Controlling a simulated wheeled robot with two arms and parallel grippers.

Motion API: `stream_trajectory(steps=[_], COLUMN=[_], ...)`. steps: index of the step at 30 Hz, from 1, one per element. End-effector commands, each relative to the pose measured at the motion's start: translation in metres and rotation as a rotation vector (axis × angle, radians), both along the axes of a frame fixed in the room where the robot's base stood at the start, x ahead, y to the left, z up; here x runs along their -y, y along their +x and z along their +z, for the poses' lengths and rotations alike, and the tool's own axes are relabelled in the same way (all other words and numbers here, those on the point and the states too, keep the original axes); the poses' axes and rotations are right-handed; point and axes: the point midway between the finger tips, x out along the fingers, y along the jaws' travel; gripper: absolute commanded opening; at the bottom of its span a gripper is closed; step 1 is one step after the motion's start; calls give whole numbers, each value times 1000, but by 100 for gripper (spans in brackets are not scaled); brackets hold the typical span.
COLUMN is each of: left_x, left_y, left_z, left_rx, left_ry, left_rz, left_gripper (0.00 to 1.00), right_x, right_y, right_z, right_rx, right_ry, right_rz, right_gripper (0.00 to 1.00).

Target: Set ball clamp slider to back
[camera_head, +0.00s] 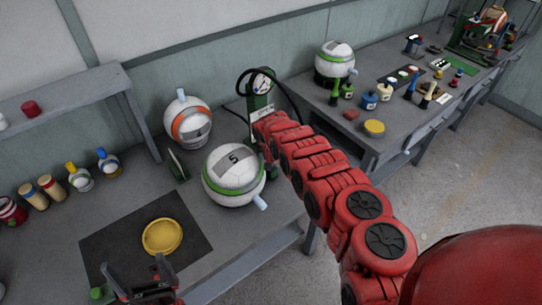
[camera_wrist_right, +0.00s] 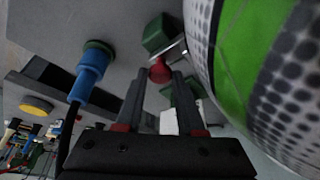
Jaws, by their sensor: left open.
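The white ball with green bands (camera_head: 234,174) sits on the table in the head view. Its dotted side fills the right of the right wrist view (camera_wrist_right: 275,60). A red knob (camera_wrist_right: 160,71) on a short metal rod, beside green clamp parts (camera_wrist_right: 157,34), shows in the wrist view; I take it as the slider's handle. My right gripper (camera_wrist_right: 157,80) is open, its fingertips on either side of the knob with gaps visible. In the head view the ball and arm hide these fingers and the knob. My left gripper (camera_head: 148,283) is open and empty at the bottom left.
A green gauge stand (camera_head: 260,95) with a black hose stands behind the ball. An orange-banded ball (camera_head: 188,122) is to its left. A yellow dish (camera_head: 162,237) lies on a dark mat (camera_head: 115,245). A blue hose fitting (camera_wrist_right: 90,73) is left of my right fingers.

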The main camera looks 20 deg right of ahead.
Motion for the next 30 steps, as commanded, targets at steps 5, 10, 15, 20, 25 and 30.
stream_trajectory(steps=[5,10,15,20,25,30], left_x=[0,0,0,0,0,0], left_y=[0,0,0,0,0,0], left_z=[0,0,0,0,0,0], left_rx=[0,0,0,0,0,0], left_ry=[0,0,0,0,0,0], left_rz=[0,0,0,0,0,0], left_gripper=[100,100,100,100,100,100], right_x=[0,0,0,0,0,0], right_y=[0,0,0,0,0,0], right_z=[0,0,0,0,0,0], right_rx=[0,0,0,0,0,0], right_ry=[0,0,0,0,0,0], right_rz=[0,0,0,0,0,0], right_gripper=[3,0,0,0,0,0])
